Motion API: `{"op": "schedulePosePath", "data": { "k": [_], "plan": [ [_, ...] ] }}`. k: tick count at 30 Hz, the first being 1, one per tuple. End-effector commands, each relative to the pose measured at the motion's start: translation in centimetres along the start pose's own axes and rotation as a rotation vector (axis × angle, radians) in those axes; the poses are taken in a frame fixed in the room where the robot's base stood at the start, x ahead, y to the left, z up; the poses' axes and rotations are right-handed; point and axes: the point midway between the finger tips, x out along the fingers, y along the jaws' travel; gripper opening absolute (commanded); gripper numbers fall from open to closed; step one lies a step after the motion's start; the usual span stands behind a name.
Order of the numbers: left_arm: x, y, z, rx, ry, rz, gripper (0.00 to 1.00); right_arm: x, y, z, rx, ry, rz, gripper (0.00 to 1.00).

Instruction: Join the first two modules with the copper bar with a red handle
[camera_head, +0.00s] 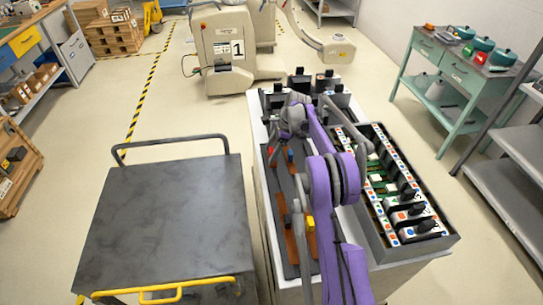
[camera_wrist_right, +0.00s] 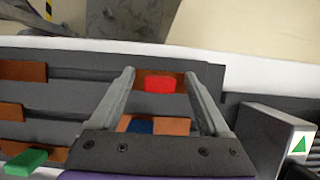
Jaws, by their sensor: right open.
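The copper bar with a red handle (camera_wrist_right: 160,84) lies in a slot of the dark tray (camera_wrist_right: 60,57). Its red handle shows between my right gripper's fingertips in the right wrist view. My right gripper (camera_wrist_right: 166,76) is open there, with no visible grip on the handle. In the head view, the right gripper (camera_head: 286,136) is over the far part of the tray, close to the red handle (camera_head: 270,150). White modules (camera_head: 408,215) with coloured symbols stand in a grey case to the right. Which are the first two is unclear. My left gripper is out of view.
Bars with blue (camera_wrist_right: 140,127) and green (camera_wrist_right: 25,162) handles lie nearby, and a yellow handle (camera_head: 310,223) is nearer. Black-topped parts (camera_head: 300,82) stand at the cart's far end. An empty dark cart (camera_head: 165,220) stands left, a green table (camera_head: 465,70) right.

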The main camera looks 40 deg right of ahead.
Motion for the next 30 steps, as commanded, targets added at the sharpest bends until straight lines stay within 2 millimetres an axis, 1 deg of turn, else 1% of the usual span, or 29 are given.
{"op": "schedulePosePath", "data": {
  "k": [5, 8, 9, 14, 18, 19, 27, 30],
  "plan": [
    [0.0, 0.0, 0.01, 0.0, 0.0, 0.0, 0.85, 0.01, -0.01, -0.01, 0.0, 0.0, 0.0, 0.8],
    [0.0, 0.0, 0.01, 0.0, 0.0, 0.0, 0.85, -0.01, -0.01, -0.01, 0.0, 0.0, 0.0, 0.64],
    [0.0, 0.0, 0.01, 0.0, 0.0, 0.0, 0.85, -0.01, -0.01, -0.01, 0.0, 0.0, 0.0, 0.57],
    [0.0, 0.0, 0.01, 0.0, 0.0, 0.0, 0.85, -0.03, -0.01, -0.01, 0.0, 0.0, 0.0, 0.28],
    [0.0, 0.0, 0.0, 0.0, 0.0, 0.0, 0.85, -0.03, -0.01, -0.01, 0.0, 0.0, 0.0, 0.03],
    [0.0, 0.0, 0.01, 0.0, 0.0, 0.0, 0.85, -0.03, -0.01, -0.01, 0.0, 0.0, 0.0, 0.0],
    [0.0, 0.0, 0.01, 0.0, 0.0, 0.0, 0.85, -0.11, -0.01, 0.03, 0.0, 0.0, 0.0, 0.0],
    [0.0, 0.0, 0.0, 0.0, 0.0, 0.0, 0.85, -0.75, -0.01, 0.29, 0.0, 0.0, 0.0, 0.0]
  ]
}}
